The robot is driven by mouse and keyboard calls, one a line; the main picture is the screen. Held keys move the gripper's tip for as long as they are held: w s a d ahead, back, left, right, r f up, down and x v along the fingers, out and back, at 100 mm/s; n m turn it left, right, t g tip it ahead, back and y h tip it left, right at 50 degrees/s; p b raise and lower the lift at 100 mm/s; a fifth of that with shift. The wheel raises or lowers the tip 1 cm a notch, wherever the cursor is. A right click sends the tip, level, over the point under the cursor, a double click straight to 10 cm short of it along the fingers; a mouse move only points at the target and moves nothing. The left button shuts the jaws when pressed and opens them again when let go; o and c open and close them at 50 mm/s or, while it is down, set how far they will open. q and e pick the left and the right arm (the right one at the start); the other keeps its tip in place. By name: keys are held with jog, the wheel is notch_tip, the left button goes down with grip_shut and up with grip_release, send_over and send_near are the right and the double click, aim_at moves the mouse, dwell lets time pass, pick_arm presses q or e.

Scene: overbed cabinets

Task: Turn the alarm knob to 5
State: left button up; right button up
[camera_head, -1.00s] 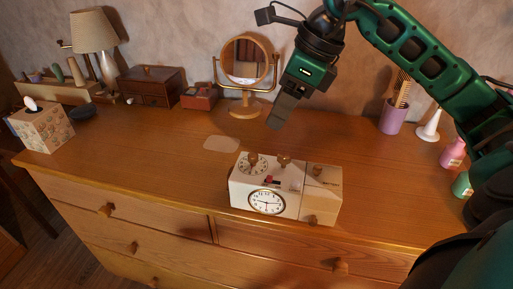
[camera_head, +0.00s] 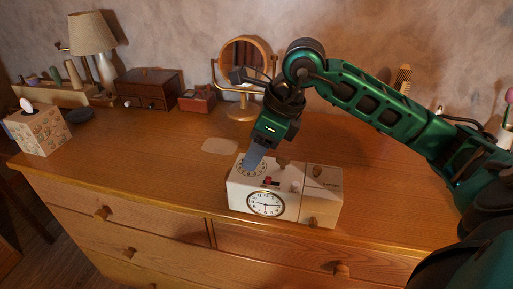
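The cream alarm clock box (camera_head: 287,210) stands on the dresser top, with a round clock face (camera_head: 266,204) on its front. On its top left is a numbered dial (camera_head: 243,170); the knob at its middle is hidden behind my fingers. My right gripper (camera_head: 252,161) points down at this dial, its fingertips over or at the knob. I cannot tell whether they touch it or how far apart they are. A second small knob (camera_head: 283,162) and a red piece (camera_head: 268,182) are also on the top. My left gripper is not in view.
A round mirror (camera_head: 246,62) on a stand is close behind my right wrist. A flat pale mat (camera_head: 219,146) lies left of the clock. A tissue box (camera_head: 40,132), lamp (camera_head: 92,34) and wooden boxes (camera_head: 150,87) stand further left. The dresser top (camera_head: 150,160) between is clear.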

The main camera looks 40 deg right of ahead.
jog(key=c, duration=0.6)
grip_shut()
jog(key=shift+d, duration=0.1)
jog(key=shift+w+n+g, duration=0.1)
jog(key=shift+n+g, duration=0.2)
jog(key=shift+n, duration=0.4)
jog(key=n+y+b, duration=0.1)
jog(key=n, duration=0.1)
jog(key=shift+w+n+g, duration=0.1)
jog(key=shift+n+g, duration=0.2)
jog(key=shift+d+n+g, duration=0.1)
jog(key=shift+n+g, duration=0.3)
jog(key=shift+n, duration=0.5)
jog(key=o, duration=0.7)
grip_release()
